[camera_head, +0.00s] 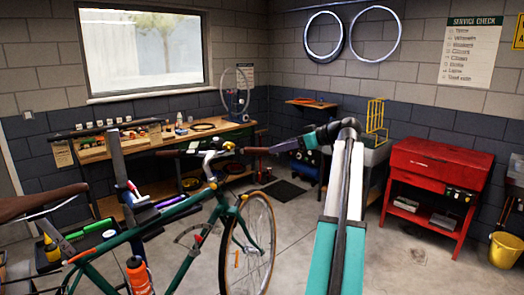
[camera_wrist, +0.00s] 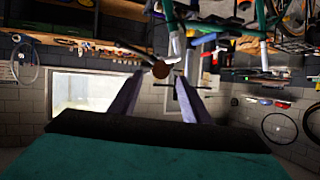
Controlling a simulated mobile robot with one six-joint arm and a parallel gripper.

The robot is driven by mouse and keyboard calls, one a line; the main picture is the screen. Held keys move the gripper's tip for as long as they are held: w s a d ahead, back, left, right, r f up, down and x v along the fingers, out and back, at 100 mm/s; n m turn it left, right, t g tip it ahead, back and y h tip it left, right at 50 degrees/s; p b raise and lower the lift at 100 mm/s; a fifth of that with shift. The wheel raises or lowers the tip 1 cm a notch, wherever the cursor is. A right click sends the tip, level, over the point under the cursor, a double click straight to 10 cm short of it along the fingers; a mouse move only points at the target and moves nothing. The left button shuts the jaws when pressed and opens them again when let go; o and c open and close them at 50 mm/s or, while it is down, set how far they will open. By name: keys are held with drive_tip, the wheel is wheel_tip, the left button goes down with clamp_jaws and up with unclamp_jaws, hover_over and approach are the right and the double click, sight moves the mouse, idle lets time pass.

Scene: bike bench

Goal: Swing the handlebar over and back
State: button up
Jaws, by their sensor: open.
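The green bicycle (camera_head: 140,237) stands at the left, with its front wheel (camera_head: 247,243) towards the middle. Its handlebar has a brown left grip (camera_head: 168,153) and a brown right grip (camera_head: 256,150). My gripper (camera_head: 281,146) is open at the outer end of the right grip, pointing left along it. In the wrist view, the round brown end of a grip (camera_wrist: 161,70) shows between the tips of the two open fingers (camera_wrist: 161,77). I cannot tell whether the fingers touch the grip.
A wooden workbench (camera_head: 225,134) with tools stands behind the handlebar, under the window. A red cabinet (camera_head: 437,168) and a yellow bucket (camera_head: 504,250) stand at the right. Bare concrete floor (camera_head: 320,215) lies right of the front wheel.

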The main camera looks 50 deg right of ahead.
sight(262, 151)
drive_tip(key=p+x, duration=0.2)
drive_tip(key=x, duration=0.7)
drive_tip(key=shift+p, duration=0.3)
drive_tip(key=shift+s, duration=0.1)
clamp_jaws()
